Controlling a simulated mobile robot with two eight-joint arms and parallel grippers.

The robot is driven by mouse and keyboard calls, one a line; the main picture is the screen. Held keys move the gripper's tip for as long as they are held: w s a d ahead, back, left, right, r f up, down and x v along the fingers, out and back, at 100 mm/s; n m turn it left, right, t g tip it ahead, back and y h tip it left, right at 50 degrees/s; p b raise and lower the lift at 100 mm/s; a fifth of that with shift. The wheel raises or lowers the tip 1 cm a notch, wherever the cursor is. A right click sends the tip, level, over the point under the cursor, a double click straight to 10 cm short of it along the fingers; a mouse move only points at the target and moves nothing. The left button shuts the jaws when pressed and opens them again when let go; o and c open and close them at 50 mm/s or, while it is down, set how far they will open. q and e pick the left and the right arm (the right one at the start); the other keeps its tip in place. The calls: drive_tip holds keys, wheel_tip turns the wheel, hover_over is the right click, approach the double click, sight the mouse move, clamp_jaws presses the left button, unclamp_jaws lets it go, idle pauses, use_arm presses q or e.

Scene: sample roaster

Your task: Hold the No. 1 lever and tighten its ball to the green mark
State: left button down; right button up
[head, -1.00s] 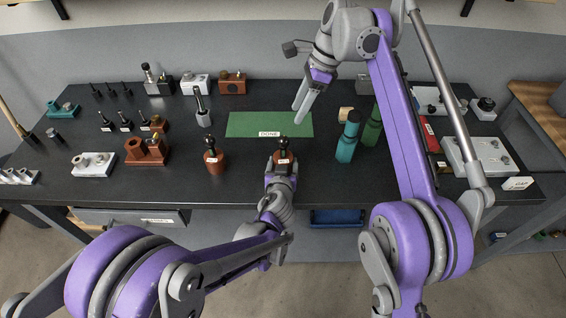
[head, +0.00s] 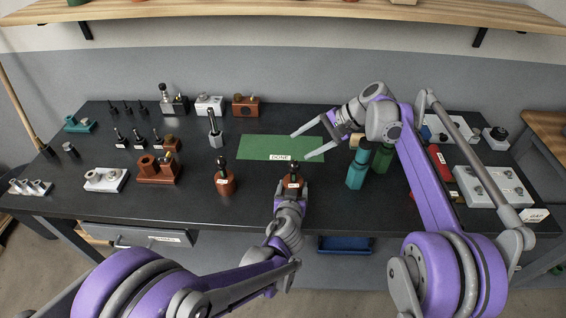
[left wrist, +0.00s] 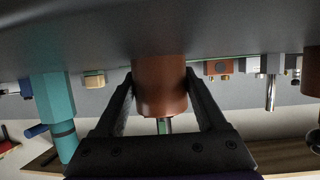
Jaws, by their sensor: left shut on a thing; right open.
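Two brown levers with black balls on top stand on the dark bench. My left gripper (head: 291,190) is shut on the brown body of the right-hand lever (head: 293,181). The left wrist view shows this brown body (left wrist: 160,85) between both fingers. Its black ball (head: 297,165) sticks up above the fingers. The other lever (head: 225,183) stands free to the left. Their labels are too small to read, and I cannot make out a green mark. My right gripper (head: 299,146) is open and empty, its fingers pointing left over the green mat, behind and above the held lever.
The green mat (head: 255,148) marked DONE is empty. A teal bottle-like tool (head: 356,172) and a green one (head: 382,158) stand close to my right arm. Brown (head: 157,171) and white (head: 105,181) holder blocks and several small black pieces stand at the left.

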drive_tip(key=n+y, duration=0.2)
drive_tip(key=n, duration=0.2)
drive_tip(key=n+t+y, duration=0.5)
drive_tip(key=n+y, duration=0.1)
drive_tip(key=n, duration=0.9)
approach(294, 166)
drive_tip(key=w+a+f, duration=0.1)
drive_tip(key=w, duration=0.1)
drive_tip(key=x, duration=1.2)
drive_tip(key=shift+s+f, duration=0.15)
drive_tip(key=shift+s, duration=0.1)
drive_tip(key=shift+a, duration=0.1)
clamp_jaws()
